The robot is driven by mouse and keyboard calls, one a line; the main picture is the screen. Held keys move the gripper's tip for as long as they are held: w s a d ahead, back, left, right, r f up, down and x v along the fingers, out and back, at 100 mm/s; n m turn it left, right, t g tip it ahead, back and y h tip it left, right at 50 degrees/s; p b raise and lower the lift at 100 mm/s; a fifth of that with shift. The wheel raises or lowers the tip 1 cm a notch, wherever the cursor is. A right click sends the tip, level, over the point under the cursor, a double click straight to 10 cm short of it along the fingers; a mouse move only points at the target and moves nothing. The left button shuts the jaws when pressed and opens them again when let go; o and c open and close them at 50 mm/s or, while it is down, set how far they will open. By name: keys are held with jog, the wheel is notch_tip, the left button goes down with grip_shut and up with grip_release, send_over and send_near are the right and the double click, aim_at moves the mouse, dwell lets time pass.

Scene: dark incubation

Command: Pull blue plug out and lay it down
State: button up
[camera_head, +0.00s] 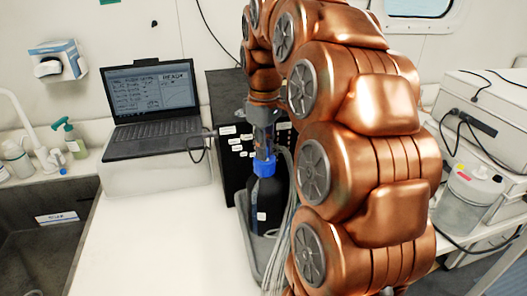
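A blue plug (264,167) sits at the neck of a dark bottle (266,205) in the middle of the view. The bottle stands upright in a grey tray (245,228) on the white bench. My gripper (263,153) points down right at the top of the blue plug, at the end of my copper-coloured arm. The fingertips are small and partly merge with the plug, so I cannot tell whether they grip it or only stand around it. My arm hides what is to the right of the bottle.
A black box (230,95) with white labels stands behind the bottle. Pale tubes (288,215) run down beside the bottle on its right. The white bench top (150,245) is clear left of the tray. A laptop (150,105) and a sink (40,240) are further left.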

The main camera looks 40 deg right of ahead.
grip_shut()
jog(key=shift+r, duration=0.15)
jog(key=shift+r+p, duration=1.05)
jog(key=shift+r, duration=1.8)
jog(key=shift+w+r+p, duration=0.1)
jog(key=shift+r+p, duration=0.2)
jog(key=shift+r, duration=0.65)
jog(key=w+a+b, duration=0.1)
jog(key=w+a, duration=0.1)
jog(key=a, duration=0.7)
jog(key=w+a, duration=0.2)
jog(key=a, duration=0.6)
jog(key=f+b, duration=0.5)
jog(key=f, duration=0.5)
jog(key=f+b, duration=0.5)
jog(key=f, duration=0.5)
jog(key=f+b, duration=0.5)
jog(key=f, duration=0.6)
jog(key=shift+s, duration=0.3)
